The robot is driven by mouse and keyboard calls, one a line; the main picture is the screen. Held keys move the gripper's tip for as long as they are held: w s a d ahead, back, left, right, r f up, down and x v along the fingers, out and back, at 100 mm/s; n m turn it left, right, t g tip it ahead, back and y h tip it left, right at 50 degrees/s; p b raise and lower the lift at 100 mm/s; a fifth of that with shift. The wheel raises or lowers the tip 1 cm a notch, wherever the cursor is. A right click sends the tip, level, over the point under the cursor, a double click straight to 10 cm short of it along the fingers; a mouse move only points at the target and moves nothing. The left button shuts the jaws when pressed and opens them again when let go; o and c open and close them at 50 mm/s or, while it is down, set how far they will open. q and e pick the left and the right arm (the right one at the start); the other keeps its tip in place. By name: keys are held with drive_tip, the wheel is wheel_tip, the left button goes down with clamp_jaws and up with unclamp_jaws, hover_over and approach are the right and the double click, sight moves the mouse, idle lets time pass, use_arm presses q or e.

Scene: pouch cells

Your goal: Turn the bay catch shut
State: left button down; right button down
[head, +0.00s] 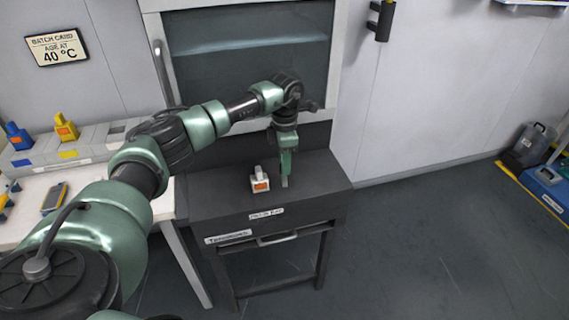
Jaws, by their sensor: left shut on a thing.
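My left arm reaches in from the left to a dark cabinet (222,200). My left gripper (285,182) points straight down at the cabinet's top, right of its middle. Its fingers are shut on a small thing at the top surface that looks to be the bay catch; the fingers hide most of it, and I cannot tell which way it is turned. A small white block with an orange label (260,181) stands upright just left of the gripper, apart from it. My right gripper is not in view.
A chamber with a glass front (250,58) rises behind the cabinet. A white table (163,206) at left carries a grey rack (95,138) with blue and yellow pieces. A blue item (545,185) is on the floor at far right. Open floor lies right of the cabinet.

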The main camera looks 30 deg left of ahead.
use_arm(q)
drive_tip(key=m+b, duration=0.1)
drive_tip(key=m, duration=0.2)
drive_tip(key=shift+m, duration=0.3)
drive_tip(key=m+b, duration=0.1)
drive_tip(key=m, duration=0.2)
drive_tip(key=shift+m, duration=0.3)
drive_tip(key=m, duration=0.4)
drive_tip(key=shift+b, duration=0.35)
drive_tip(key=shift+m, duration=2)
drive_tip(key=c, duration=1.2)
unclamp_jaws()
drive_tip(key=shift+o, duration=0.2)
